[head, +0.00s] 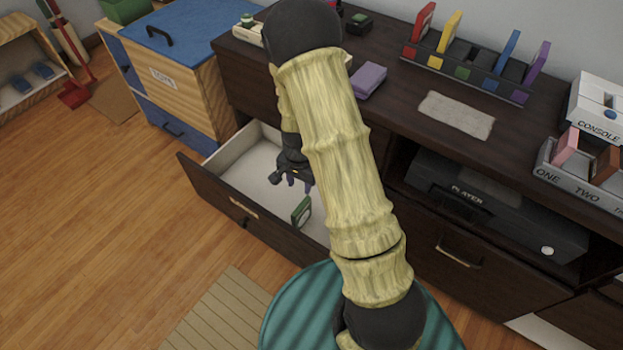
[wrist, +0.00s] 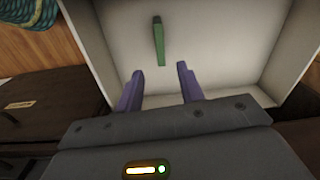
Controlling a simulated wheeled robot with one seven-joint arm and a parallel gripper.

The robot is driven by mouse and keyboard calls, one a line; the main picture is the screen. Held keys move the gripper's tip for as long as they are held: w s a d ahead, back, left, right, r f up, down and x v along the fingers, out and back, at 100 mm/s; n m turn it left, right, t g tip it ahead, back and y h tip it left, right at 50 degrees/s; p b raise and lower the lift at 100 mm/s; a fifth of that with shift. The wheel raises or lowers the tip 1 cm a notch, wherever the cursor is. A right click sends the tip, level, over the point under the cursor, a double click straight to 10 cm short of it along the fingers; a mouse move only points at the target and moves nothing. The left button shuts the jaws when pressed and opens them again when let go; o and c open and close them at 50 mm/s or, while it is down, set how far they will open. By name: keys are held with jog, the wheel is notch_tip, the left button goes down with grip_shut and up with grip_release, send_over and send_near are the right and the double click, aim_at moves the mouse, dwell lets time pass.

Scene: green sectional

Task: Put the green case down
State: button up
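The green case (head: 301,211) stands on edge inside the open drawer (head: 254,212), near the drawer's front side. It also shows in the wrist view (wrist: 159,42), as a thin upright strip against the pale drawer floor. My gripper (head: 298,182) is over the drawer, with its fingers pointing down. In the wrist view my gripper (wrist: 160,72) has its two purple fingers apart with nothing between them. The case is beyond the fingertips and clear of them. My arm hides part of the drawer in the head view.
The dark cabinet top (head: 393,75) holds a purple case (head: 369,79), a rack of coloured cases (head: 465,75) and a grey numbered tray (head: 585,180). A blue-lidded toy chest (head: 180,75) stands to the left. The wooden floor (head: 110,220) before the drawer is mostly clear.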

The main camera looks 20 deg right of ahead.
jog(key=s+r+n+t, duration=0.1)
jog(key=s+r+n, duration=0.3)
jog(key=r, duration=0.5)
jog(key=s+r+n+t, duration=0.1)
jog(key=s+r+n, duration=0.4)
jog(key=s+r, duration=0.3)
jog(key=shift+d+v, duration=0.25)
jog(key=shift+v, duration=0.75)
jog(key=shift+w, duration=0.1)
